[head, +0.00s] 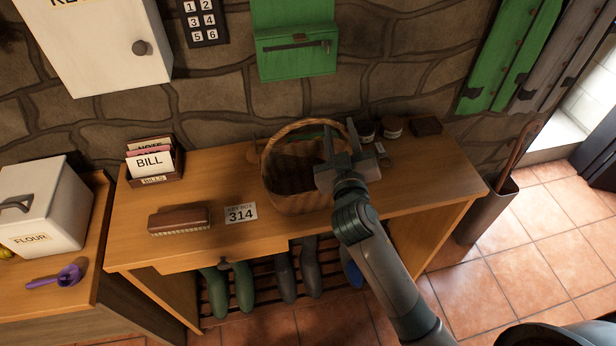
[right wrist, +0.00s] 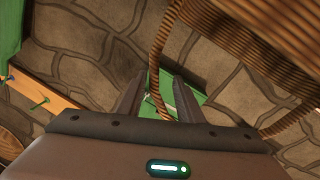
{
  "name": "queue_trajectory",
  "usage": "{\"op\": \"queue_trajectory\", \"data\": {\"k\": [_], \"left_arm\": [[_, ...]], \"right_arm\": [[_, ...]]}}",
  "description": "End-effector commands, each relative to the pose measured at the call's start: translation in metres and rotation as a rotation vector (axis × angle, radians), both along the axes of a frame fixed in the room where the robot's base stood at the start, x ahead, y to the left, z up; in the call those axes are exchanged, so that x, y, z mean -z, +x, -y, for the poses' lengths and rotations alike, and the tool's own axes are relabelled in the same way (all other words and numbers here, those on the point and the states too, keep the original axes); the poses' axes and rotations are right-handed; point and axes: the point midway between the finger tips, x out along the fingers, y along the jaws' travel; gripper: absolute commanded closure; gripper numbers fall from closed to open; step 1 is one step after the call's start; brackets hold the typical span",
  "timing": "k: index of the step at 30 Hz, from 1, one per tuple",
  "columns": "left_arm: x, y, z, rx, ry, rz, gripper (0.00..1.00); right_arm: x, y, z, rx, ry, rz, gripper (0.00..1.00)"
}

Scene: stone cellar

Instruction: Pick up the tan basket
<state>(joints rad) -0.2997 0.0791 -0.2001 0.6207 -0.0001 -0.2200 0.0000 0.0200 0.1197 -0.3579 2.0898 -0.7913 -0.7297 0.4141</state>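The tan wicker basket (head: 297,185) stands upright on the wooden table (head: 190,245), its arched handle raised. My right gripper (head: 340,140) is at the right side of the handle, partly hiding the basket's right side. In the right wrist view the basket (right wrist: 265,45) fills the upper right, and its handle passes between the fingers of my right gripper (right wrist: 158,97). The fingers are apart, with a gap beside the handle, so the gripper is open around it. My left gripper is not in view.
A brush (head: 179,219), a number card (head: 240,213) and a letter holder (head: 153,165) are left of the basket. Small jars (head: 392,127) stand behind the gripper. A green wall box (head: 296,52) hangs above. Boots (head: 243,287) stand below the tabletop.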

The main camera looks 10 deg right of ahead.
Motion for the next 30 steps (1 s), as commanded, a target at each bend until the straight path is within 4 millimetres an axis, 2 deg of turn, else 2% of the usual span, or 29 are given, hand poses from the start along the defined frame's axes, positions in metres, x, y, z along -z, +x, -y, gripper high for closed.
{"op": "queue_trajectory", "data": {"k": [1, 5, 10, 26, 27, 30], "left_arm": [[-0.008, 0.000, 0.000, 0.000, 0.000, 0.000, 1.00], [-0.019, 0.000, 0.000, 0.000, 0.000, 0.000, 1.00], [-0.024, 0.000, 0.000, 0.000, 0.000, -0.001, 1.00], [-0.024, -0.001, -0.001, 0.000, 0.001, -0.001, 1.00], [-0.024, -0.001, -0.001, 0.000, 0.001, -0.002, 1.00], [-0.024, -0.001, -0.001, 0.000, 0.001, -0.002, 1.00]], "right_arm": [[-0.005, 0.006, 0.001, 0.000, -0.003, 0.000, 0.67], [-0.007, 0.021, 0.002, 0.000, -0.003, 0.001, 0.67], [-0.003, 0.038, 0.004, -0.001, -0.002, -0.001, 0.67], [-0.002, 0.042, 0.005, 0.000, 0.000, 0.001, 0.67], [-0.002, 0.042, 0.005, 0.000, 0.000, 0.000, 0.69], [-0.002, 0.042, 0.005, 0.000, 0.000, 0.000, 0.93]]}}
